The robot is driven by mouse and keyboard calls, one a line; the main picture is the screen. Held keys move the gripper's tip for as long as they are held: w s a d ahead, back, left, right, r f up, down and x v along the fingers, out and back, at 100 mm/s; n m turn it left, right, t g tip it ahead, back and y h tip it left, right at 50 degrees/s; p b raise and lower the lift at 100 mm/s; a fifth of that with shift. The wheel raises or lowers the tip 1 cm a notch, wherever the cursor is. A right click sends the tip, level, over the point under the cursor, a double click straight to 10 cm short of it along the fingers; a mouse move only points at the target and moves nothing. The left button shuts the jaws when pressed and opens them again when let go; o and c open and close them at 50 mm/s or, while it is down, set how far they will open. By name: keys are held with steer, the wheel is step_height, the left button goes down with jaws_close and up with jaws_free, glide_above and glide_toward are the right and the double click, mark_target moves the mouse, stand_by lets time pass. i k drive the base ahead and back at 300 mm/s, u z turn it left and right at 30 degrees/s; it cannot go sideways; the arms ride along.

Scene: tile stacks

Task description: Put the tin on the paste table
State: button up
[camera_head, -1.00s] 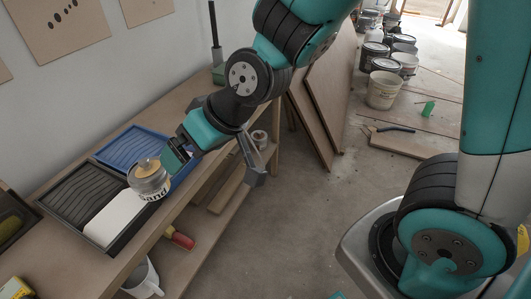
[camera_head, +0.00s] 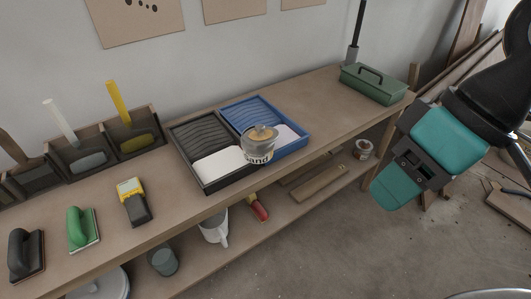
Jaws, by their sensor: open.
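A tin (camera_head: 258,147) with a tan lid and a label reading "Sand" stands upright on the long wooden table (camera_head: 185,213). It is at the front, where the black tray and the blue tray meet; its base is partly hard to make out, so I cannot tell whether it rests on a tray or on bare wood. My gripper (camera_head: 396,188) is right of the tin and well apart from it, off the table's front edge, open and empty.
The black tray (camera_head: 181,131) and blue tray (camera_head: 223,122) lie mid-table. A green toolbox (camera_head: 373,86) stands at the right end. A yellow-and-black meter (camera_head: 133,203), a green float (camera_head: 80,230) and a black float (camera_head: 25,253) lie left. A smaller can (camera_head: 362,148) is on the lower shelf.

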mark_target(333, 105)
steer(key=z, duration=0.55)
steer(key=k, duration=1.15)
steer(key=z, duration=0.85)
steer(key=i, duration=1.9)
steer(key=u, duration=1.25)
steer(key=i, duration=0.8)
steer(key=u, duration=0.9)
